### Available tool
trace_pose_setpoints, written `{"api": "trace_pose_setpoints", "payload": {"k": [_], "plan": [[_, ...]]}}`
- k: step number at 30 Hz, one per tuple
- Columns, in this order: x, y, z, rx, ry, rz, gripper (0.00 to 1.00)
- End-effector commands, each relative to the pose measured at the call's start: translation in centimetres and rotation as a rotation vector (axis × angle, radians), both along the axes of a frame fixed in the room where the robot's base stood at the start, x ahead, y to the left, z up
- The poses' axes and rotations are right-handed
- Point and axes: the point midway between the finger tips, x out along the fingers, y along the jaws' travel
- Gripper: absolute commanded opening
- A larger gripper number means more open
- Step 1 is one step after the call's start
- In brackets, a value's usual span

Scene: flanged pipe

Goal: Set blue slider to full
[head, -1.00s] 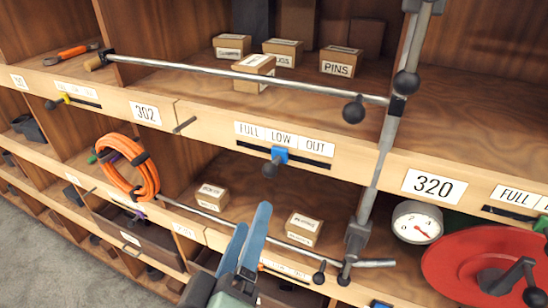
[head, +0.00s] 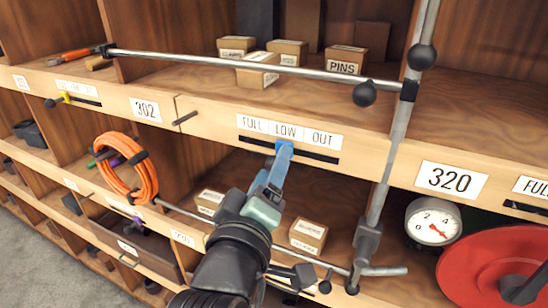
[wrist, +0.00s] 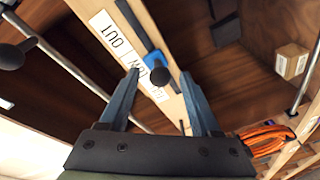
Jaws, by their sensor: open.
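The blue slider (wrist: 152,60) sits in a dark slot in the wooden shelf edge, beside the LOW mark of its label. Its round black knob (wrist: 160,76) lies between the two fingers of my gripper (wrist: 160,79) in the wrist view. The jaws are open, with a gap on both sides of the knob. In the head view, my gripper (head: 279,160) reaches up to the slot and hides most of the slider and its knob. The FULL, LOW, OUT label (head: 288,132) is above the slot, with FULL at the left end.
An orange cable coil (head: 150,178) hangs left. Small boxes (head: 308,235) sit on the shelf below. A gauge (head: 432,222) and red disc (head: 490,265) are at right.

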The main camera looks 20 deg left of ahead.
Motion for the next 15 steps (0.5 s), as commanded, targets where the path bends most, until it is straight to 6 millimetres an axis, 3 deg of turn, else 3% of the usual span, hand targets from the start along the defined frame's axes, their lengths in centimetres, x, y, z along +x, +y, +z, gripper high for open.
{"api": "trace_pose_setpoints", "payload": {"k": [6, 15], "plan": [[1.8, 0.3, 0.1, 0.0, 0.0, -0.001, 0.64], [2.1, 0.3, 0.0, 0.001, -0.001, -0.001, 0.64]]}}
